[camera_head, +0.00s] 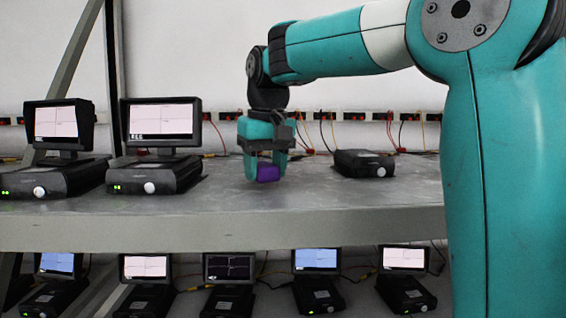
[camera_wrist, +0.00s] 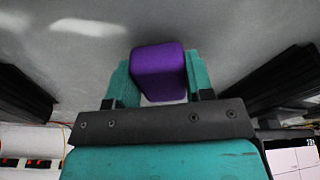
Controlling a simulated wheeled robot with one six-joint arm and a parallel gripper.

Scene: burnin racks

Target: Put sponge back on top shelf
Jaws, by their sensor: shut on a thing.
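The sponge (camera_head: 268,173) is a small purple block between the fingers of my gripper (camera_head: 266,172), over the grey top shelf (camera_head: 310,205). In the wrist view the purple sponge (camera_wrist: 158,72) sits between the two teal fingertips of my gripper (camera_wrist: 160,80), which are shut on it. The gripper points down. The sponge is close to the shelf surface; I cannot tell whether it touches it. Part of the sponge is hidden behind a finger in the head view.
On the top shelf, two units with screens (camera_head: 160,140) (camera_head: 62,145) stand left of the gripper. A black box without a screen (camera_head: 363,162) stands to the right. Several units with screens (camera_head: 145,280) line the lower shelf. The shelf's front middle is clear.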

